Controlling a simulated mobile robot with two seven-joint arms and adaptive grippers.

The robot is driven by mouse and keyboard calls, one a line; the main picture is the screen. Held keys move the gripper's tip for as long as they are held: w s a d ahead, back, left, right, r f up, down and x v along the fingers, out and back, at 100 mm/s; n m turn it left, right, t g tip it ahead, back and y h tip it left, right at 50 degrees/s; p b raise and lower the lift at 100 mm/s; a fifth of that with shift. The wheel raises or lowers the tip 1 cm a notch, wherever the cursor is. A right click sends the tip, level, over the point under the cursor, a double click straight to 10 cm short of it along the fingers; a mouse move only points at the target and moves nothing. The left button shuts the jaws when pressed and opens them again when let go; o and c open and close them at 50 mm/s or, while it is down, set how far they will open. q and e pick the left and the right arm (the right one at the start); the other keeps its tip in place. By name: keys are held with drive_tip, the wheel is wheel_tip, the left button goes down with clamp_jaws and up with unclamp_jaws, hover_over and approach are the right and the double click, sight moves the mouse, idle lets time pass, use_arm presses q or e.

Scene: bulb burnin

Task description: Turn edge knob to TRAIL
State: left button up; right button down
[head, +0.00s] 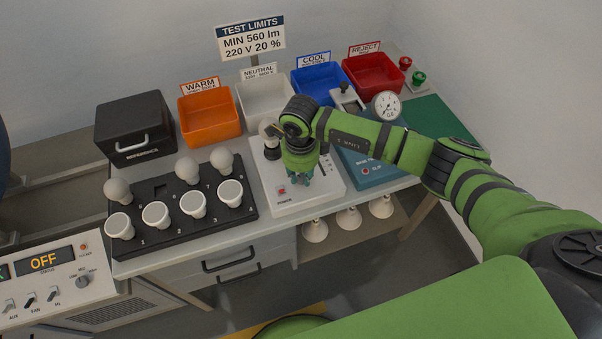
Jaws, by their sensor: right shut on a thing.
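My right gripper (300,181) points down over the white tester box (330,184) in the middle of the bench. Its fingers are shut close to the box top, on what appears to be the edge knob. The fingers and wrist hide the knob, so its pointer and the TRAIL mark cannot be read. A bulb (268,130) stands in a dark socket on the box, left of my wrist. A red power button (282,190) shows on the box, left of the fingers. My left gripper is not in view.
A black rack (167,238) with several bulbs stands left of the box. A blue unit (372,172) with a gauge (387,106) is to the right, under my forearm. Orange (209,115), white (263,98), blue (318,82) and red (373,71) bins line the back.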

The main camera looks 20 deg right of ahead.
sight(299, 178)
drive_tip(key=m+b, duration=0.2)
drive_tip(key=m, duration=0.3)
drive_tip(key=shift+f+m+b, duration=0.15)
drive_tip(key=shift+m+b, duration=0.15)
drive_tip(key=shift+m, duration=0.1)
drive_tip(key=m+b, duration=0.1)
drive_tip(key=m, duration=0.4)
drive_tip(key=shift+b, duration=0.35)
drive_tip(key=shift+m, duration=0.4)
drive_tip(key=c, duration=1.1)
unclamp_jaws()
drive_tip(key=shift+o, duration=0.2)
drive_tip(key=shift+r, duration=0.25)
wheel_tip(299, 178, up, 12)
drive_tip(key=shift+a, duration=0.25)
drive_tip(key=shift+f, duration=0.1)
